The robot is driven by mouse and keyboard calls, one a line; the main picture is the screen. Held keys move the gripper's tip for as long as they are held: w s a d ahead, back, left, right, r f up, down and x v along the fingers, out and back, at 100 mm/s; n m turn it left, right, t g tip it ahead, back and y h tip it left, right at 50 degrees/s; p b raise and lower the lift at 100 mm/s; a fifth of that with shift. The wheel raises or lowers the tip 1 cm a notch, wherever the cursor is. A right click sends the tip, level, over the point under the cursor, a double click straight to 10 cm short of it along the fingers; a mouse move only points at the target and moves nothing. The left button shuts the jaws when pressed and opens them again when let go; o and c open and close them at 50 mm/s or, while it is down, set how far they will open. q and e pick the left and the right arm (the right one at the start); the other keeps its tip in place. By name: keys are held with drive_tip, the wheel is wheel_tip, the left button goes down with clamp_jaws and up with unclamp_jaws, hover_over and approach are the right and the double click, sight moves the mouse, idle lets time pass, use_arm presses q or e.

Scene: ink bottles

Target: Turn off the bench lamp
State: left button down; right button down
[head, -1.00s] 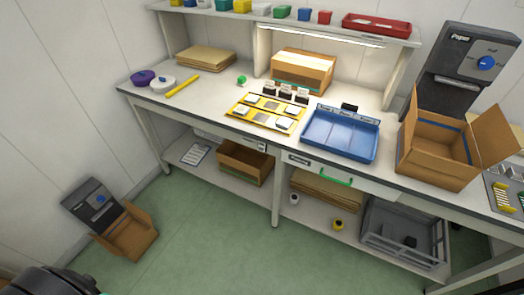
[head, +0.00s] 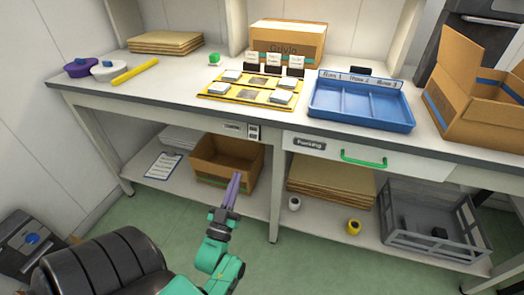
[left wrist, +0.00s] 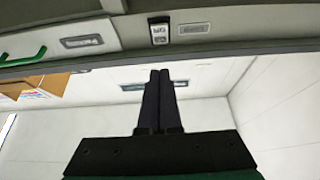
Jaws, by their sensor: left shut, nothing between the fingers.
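A small plate with dark rocker-like parts, seemingly the lamp switch (head: 253,131), sits on the bench's front rail, left of the drawer. It also shows in the left wrist view (left wrist: 160,33), straight beyond my fingertips. My left gripper (head: 236,176) is shut and empty, fingers pointing up and forward. In the head view its tips overlap the cardboard box on the lower shelf, below the switch. In the left wrist view the fingertips (left wrist: 160,72) are apart from the switch. The lamp itself is out of view now; the switch's position is too small to read. My right gripper is not in view.
The bench (head: 190,100) overhangs a lower shelf with an open cardboard box (head: 207,172). A drawer with a green handle (head: 364,160) is right of the switch. A blue tray (head: 352,119) and an open carton (head: 470,100) stand on top. Floor in front is clear.

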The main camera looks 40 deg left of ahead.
use_arm(q)
approach(254, 135)
wheel_tip(254, 135, up, 5)
drive_tip(key=w, duration=0.3)
drive_tip(key=w+a+f, duration=0.1)
drive_tip(key=shift+w+a+f, duration=0.3)
drive_tip(key=shift+w+f, duration=0.1)
drive_tip(key=shift+w, duration=0.15)
drive_tip(key=shift+f, duration=0.1)
drive_tip(key=shift+f+b, duration=0.1)
drive_tip(key=shift+b, duration=0.4)
drive_tip(key=shift+w+a+f+t+b, duration=0.15)
drive_tip(key=shift+w+t+b, duration=0.2)
drive_tip(key=shift+b, duration=0.85)
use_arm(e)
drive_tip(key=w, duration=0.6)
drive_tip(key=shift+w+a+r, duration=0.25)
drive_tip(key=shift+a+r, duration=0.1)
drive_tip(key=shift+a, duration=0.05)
use_arm(q)
drive_tip(key=shift+s, duration=0.1)
